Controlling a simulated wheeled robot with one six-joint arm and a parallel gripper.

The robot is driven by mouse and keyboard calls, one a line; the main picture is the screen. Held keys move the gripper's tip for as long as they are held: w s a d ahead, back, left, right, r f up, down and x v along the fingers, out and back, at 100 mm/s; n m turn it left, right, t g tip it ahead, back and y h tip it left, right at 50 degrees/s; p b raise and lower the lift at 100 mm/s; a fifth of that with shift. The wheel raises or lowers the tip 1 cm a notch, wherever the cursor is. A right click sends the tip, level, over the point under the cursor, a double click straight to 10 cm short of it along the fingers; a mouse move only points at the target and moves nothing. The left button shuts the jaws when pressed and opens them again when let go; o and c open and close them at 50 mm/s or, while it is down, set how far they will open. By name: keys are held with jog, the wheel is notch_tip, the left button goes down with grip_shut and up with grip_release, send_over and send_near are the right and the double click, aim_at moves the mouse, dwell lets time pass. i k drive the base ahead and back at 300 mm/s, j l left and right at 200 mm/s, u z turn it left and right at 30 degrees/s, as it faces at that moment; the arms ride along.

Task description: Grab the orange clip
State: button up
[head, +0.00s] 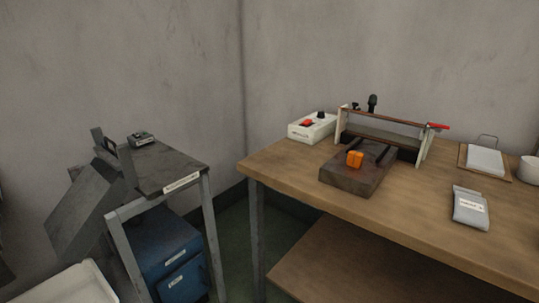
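The orange clip (355,159) is a small blocky orange piece. It rests on the dark flat base (345,179) that extends forward from a press-like fixture (381,137) on the wooden table. Its near side is in clear view and nothing covers it. My gripper does not show in the head view, so its distance from the clip cannot be told.
The wooden table (420,210) also carries a white control box (311,130), a grey packet (470,209), a white pad on a board (485,160) and a white cup (529,168). A dark-topped stand (175,168) is at left, with a floor gap between.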

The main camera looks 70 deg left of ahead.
aim_at(355, 159)
jog(key=u, duration=1.7)
